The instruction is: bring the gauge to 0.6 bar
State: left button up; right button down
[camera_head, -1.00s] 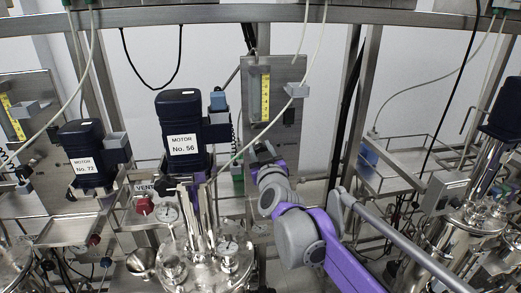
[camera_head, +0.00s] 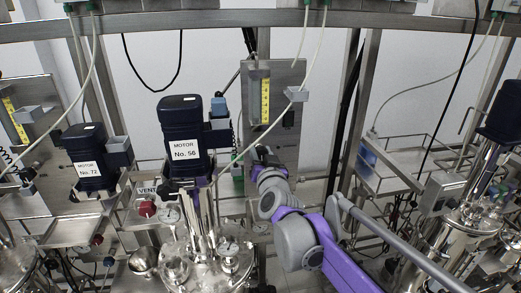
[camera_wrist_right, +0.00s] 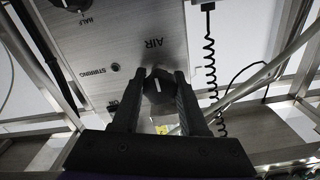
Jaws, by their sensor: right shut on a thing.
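My right gripper (camera_wrist_right: 158,92) has its black fingers closed on both sides of a black knob (camera_wrist_right: 157,84) with a white pointer line, next to the word AIR on a steel panel (camera_wrist_right: 110,50). In the head view my right gripper (camera_head: 262,152) is small and dark at the lower part of the upright panel (camera_head: 286,75), and the knob is hidden there. A small round dial gauge (camera_head: 171,213) sits left of the steel vessel's top; its pointer is too small to read. A yellow scale strip (camera_head: 265,101) is on the panel. My left gripper is out of view.
Motor No. 56 (camera_head: 184,125) stands left of my right arm, above the vessel lid (camera_head: 205,270). A red knob (camera_head: 147,208) is near the dial. Hanging hoses and a coiled cord (camera_wrist_right: 210,70) run close by. A steel rail trolley (camera_head: 390,180) stands to the right.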

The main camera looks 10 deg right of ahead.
jog(key=shift+m, duration=0.4)
jog(key=shift+c, duration=2.2)
grip_release()
jog(key=s, duration=1)
jog(key=shift+s+b, duration=0.4)
jog(key=shift+b, duration=0.05)
